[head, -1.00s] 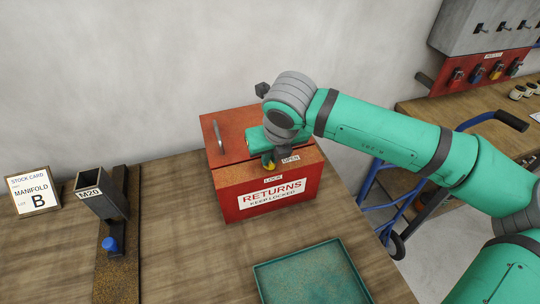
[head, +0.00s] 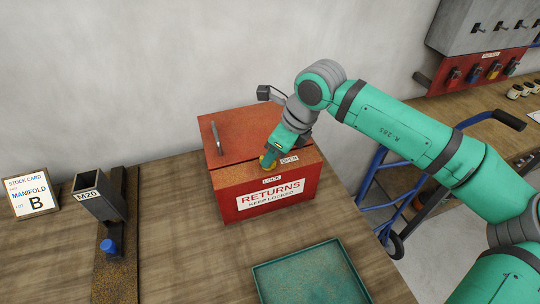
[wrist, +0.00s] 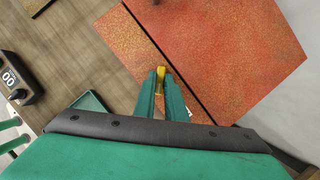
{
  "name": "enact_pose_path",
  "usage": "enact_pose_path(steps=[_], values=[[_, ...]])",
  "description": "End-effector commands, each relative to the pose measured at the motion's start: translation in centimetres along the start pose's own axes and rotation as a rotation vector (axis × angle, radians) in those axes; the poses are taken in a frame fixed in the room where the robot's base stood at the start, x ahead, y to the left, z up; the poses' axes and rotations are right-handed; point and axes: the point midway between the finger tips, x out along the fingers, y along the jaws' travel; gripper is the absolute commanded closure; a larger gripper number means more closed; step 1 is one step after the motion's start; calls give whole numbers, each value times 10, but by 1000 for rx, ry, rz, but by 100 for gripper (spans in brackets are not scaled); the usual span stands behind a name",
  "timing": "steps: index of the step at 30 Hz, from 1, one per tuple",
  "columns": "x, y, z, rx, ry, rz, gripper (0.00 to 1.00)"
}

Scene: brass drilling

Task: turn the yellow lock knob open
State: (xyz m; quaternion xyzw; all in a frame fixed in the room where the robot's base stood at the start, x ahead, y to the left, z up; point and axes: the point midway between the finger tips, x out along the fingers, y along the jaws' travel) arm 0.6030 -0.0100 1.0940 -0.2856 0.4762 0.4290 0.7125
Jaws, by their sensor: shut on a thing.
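The yellow lock knob (wrist: 160,72) sits on the top of the red returns box (head: 233,185), near its front edge. In the head view the knob (head: 266,162) is mostly covered by my gripper (head: 269,158). In the wrist view my gripper's two fingers (wrist: 161,84) are shut on the knob, one on each side. An OPEN label (head: 289,160) lies right of the knob and a LOCK label (head: 272,180) lies in front of it. The lid with its grey handle (head: 216,138) lies closed. The knob's exact angle is hard to tell.
A green tray (head: 262,272) lies in front of the box. A grey M20 holder (head: 98,200) and a stock card (head: 30,193) stand at left. A blue hand truck (head: 385,190) stands right of the bench. Bare bench lies left of the box.

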Motion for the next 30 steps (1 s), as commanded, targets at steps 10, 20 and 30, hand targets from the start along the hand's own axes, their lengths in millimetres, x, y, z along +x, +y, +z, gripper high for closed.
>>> enact_pose_path(steps=[10, 20, 30], values=[[0, -5, 3, -300, -7, 120, 100], [0, -6, 4, -558, -5, 227, 100], [0, -6, 4, -716, -3, 291, 100]])
